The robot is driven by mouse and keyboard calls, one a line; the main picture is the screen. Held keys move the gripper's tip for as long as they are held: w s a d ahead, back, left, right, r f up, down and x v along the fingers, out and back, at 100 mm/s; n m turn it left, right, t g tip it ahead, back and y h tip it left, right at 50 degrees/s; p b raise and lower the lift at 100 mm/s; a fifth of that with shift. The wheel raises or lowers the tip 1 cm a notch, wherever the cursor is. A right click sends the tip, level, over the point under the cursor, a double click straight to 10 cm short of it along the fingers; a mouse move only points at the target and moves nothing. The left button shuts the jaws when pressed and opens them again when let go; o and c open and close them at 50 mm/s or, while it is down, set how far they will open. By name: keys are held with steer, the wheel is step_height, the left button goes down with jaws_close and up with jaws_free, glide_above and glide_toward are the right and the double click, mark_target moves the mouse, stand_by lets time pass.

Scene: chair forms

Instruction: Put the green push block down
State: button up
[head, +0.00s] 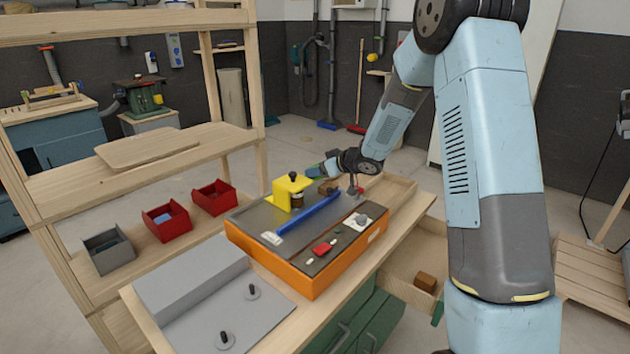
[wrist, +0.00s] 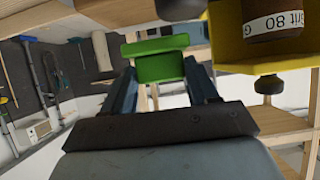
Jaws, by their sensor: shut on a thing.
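My gripper (wrist: 161,74) is shut on the green push block (wrist: 160,60), which shows between the two fingers in the wrist view. In the head view my gripper (head: 318,171) is small and far off, just behind the yellow holder (head: 283,196); the push block is hard to make out there. In the wrist view the yellow holder (wrist: 232,40), with a brown roll marked 80, is close on the right of the push block. I cannot tell from these views whether the push block touches anything below it.
The orange machine (head: 308,279) has a blue bar (head: 310,213) across its grey top. A grey board (head: 225,318) with two pegs lies at the bench front. Red bins (head: 166,220) and a grey bin (head: 108,249) stand on the left shelf. An open drawer holds a brown block (head: 425,281).

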mark_target(318, 179)
steer(key=shift+w+a+f, duration=0.15)
steer(key=shift+a+f, duration=0.2)
steer(key=shift+f, duration=1.65)
steer(key=shift+f, duration=0.1)
steer(key=o, duration=1)
steer(key=shift+o, duration=0.2)
